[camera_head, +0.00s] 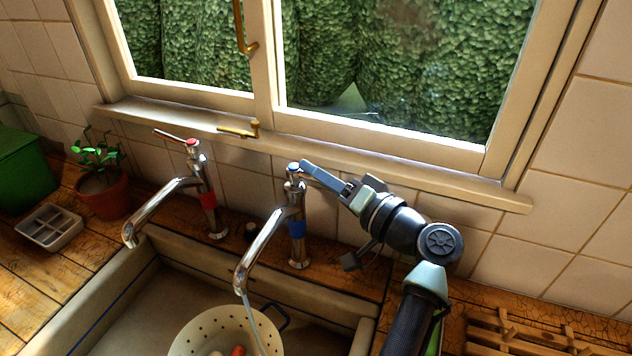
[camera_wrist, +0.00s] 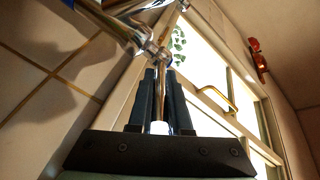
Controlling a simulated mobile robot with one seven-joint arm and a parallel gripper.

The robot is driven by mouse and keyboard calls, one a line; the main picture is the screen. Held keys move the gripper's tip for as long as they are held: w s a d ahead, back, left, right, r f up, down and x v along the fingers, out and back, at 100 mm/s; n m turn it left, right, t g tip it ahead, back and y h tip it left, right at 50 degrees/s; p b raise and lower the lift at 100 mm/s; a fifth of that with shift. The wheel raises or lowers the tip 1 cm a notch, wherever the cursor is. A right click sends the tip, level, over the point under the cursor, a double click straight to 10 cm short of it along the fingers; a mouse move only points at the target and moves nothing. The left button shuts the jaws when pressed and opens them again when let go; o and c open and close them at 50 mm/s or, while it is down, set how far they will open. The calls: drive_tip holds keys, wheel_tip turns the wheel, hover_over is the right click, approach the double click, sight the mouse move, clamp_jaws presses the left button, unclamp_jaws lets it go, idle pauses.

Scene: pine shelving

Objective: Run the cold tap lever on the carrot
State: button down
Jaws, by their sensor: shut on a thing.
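The cold tap (camera_head: 297,245) has a blue band and a blue-marked top. My gripper (camera_head: 318,176) is at its top right, shut on the cold tap lever. In the wrist view, the chrome lever (camera_wrist: 159,90) lies between the two dark fingers, its white end towards the palm. A thin stream of water (camera_head: 254,318) runs from the spout into the cream colander (camera_head: 190,328) in the sink. The orange-red carrot (camera_head: 238,351) shows only partly at the bottom edge, left of the stream. Whether water touches it I cannot tell.
A potted plant (camera_head: 105,195), a grey tray (camera_head: 48,228) and a green box (camera_head: 20,170) are farther left. The window sill (camera_head: 400,178) runs close behind my gripper. A wooden rack (camera_head: 530,338) lies at lower right.

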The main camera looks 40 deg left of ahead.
drive_tip(key=n+g+b, duration=0.1)
drive_tip(key=b, duration=0.1)
drive_tip(key=n+g+b, duration=0.1)
drive_tip(key=g+b, duration=0.1)
drive_tip(key=n+g+b, duration=0.1)
drive_tip(key=b, duration=0.1)
drive_tip(key=shift+w+a+f+g, duration=0.15)
drive_tip(key=shift+w+a+g, duration=0.15)
drive_tip(key=shift+g, duration=0.1)
drive_tip(key=c, duration=0.9)
unclamp_jaws()
drive_tip(key=shift+o, duration=0.2)
drive_tip(key=shift+w, duration=0.1)
drive_tip(key=w+d+b, duration=0.1)
drive_tip(key=d+b, duration=0.1)
drive_tip(key=d, duration=1.1)
